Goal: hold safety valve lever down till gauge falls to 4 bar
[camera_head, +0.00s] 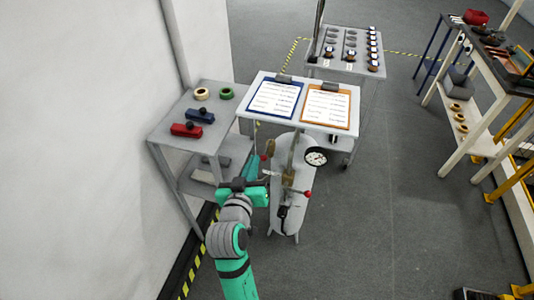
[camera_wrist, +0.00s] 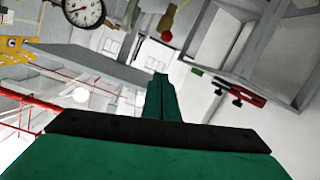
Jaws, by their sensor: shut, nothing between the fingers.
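The white-faced gauge (camera_head: 316,157) sits on the right of the grey tank (camera_head: 297,180); its dial is too small to read. The gauge also shows, cut off, at the top left of the wrist view (camera_wrist: 84,10). A brass valve (camera_head: 270,147) at the tank's top left has a red lever ball (camera_head: 264,157). In the wrist view the red ball (camera_wrist: 166,37) hangs below brass fittings. My gripper (camera_head: 252,168) is shut and empty, beside and slightly left of that ball. Its closed fingertips (camera_wrist: 160,80) appear apart from the ball in the wrist view.
A second red-knobbed lever (camera_head: 308,194) stands out on the tank's right. A grey shelf cart (camera_head: 165,130) with tape rolls and red and blue tools is close on the left.

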